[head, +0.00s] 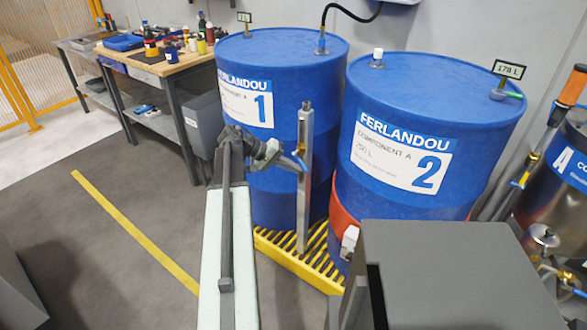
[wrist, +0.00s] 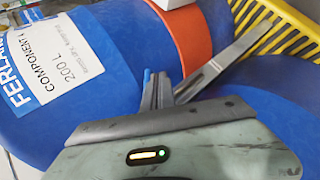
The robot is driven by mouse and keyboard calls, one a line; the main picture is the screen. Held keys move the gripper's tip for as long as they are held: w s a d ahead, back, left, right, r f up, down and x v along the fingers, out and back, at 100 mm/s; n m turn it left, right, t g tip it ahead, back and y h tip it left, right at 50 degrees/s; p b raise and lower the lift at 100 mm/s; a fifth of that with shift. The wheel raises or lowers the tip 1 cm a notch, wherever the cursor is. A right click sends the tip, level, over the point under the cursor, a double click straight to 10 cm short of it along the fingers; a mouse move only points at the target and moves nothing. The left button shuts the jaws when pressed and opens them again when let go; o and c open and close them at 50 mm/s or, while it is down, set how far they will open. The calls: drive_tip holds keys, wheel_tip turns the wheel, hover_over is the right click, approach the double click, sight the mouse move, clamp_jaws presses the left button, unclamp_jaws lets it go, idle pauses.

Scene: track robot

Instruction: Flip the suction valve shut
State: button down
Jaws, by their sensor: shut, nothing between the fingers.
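A small valve with a blue lever (head: 300,160) sits on an upright metal post (head: 304,205) in front of the two blue drums; it appears to be the suction valve. My gripper (head: 285,156) reaches it from the left, fingers shut and empty, close beside the lever. In the wrist view my fingers (wrist: 161,88) show with a narrow blue piece (wrist: 147,78), seemingly the lever, right at their left side. I cannot tell whether they touch. The post (wrist: 222,70) runs away to the upper right there. The valve body is mostly hidden behind my gripper.
Drum 1 (head: 285,75) and drum 2 (head: 420,110) stand close behind the post on a yellow grate (head: 288,255). A cluttered workbench (head: 160,66) stands back left.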

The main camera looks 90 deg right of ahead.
idle(0.3)
drive_tip(key=shift+r+p, duration=0.85)
drive_tip(key=w+a+f+b, duration=0.1)
drive_tip(key=w, duration=1.1)
drive_tip(key=shift+w+a, duration=0.15)
drive_tip(key=shift+a, duration=0.1)
